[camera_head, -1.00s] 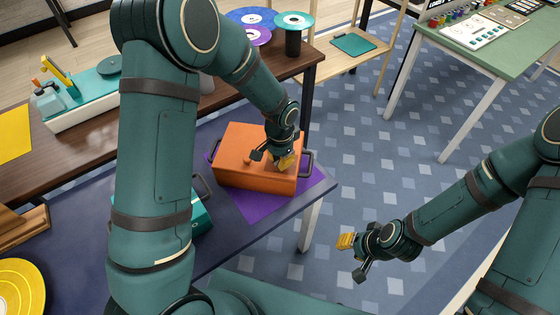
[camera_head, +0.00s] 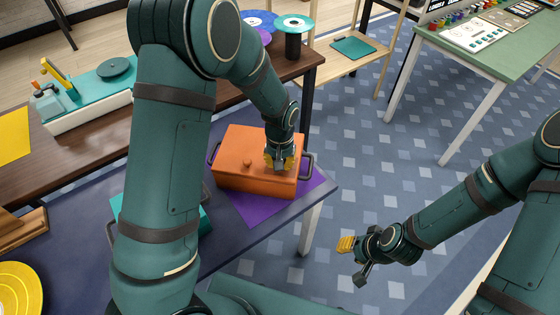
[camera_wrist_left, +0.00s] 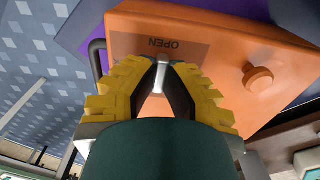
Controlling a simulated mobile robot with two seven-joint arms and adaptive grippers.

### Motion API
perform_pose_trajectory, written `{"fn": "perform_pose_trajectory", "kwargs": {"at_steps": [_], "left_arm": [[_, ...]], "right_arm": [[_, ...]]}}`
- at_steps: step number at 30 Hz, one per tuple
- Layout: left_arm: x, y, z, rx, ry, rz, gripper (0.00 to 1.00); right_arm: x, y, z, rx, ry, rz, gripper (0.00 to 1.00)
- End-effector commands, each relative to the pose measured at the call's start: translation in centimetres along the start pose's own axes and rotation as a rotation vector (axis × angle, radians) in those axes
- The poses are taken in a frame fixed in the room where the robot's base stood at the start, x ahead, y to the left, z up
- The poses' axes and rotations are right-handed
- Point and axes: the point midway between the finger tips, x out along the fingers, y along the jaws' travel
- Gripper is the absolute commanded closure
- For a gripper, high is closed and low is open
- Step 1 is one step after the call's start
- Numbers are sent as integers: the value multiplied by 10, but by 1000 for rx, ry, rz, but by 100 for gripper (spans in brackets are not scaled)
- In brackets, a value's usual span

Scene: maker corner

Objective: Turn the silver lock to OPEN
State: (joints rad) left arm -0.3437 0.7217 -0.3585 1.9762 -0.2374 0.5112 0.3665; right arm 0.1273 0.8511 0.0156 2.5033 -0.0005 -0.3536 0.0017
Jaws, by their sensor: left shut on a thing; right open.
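The silver lock (camera_wrist_left: 161,76) sits on top of the orange box (camera_wrist_left: 225,35), beside a dark label that reads OPEN (camera_wrist_left: 163,43). The yellow fingers of my left gripper (camera_wrist_left: 158,82) close on the lock from both sides in the left wrist view. In the head view my left gripper (camera_head: 280,158) is over the right part of the orange box (camera_head: 240,180), and hides the lock there. A round orange knob (camera_wrist_left: 258,78) stands on the box to the right of the lock in the wrist view. My right gripper (camera_head: 355,252) is open and empty over the floor.
The box stands on a purple mat (camera_head: 262,208) near the right end of the dark blue table (camera_head: 270,236). A teal container (camera_head: 205,222) is partly hidden behind my left arm. A wooden bench (camera_head: 90,145) runs behind.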

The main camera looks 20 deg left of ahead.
Motion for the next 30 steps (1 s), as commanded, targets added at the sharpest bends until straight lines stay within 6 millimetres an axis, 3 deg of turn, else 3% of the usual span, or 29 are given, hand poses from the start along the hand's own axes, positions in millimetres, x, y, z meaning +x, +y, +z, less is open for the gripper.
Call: {"fn": "perform_pose_trajectory", "kwargs": {"at_steps": [17,18,20,30], "left_arm": [[2,0,2,-28,-6,-1,100],[2,0,2,-28,-6,-1,75],[1,0,2,-28,-5,-1,60],[-2,0,0,-27,-1,0,60]], "right_arm": [[0,0,0,0,-1,0,64],[0,0,0,0,-1,0,64],[0,0,0,0,-1,0,64],[0,0,0,0,0,0,64]]}}
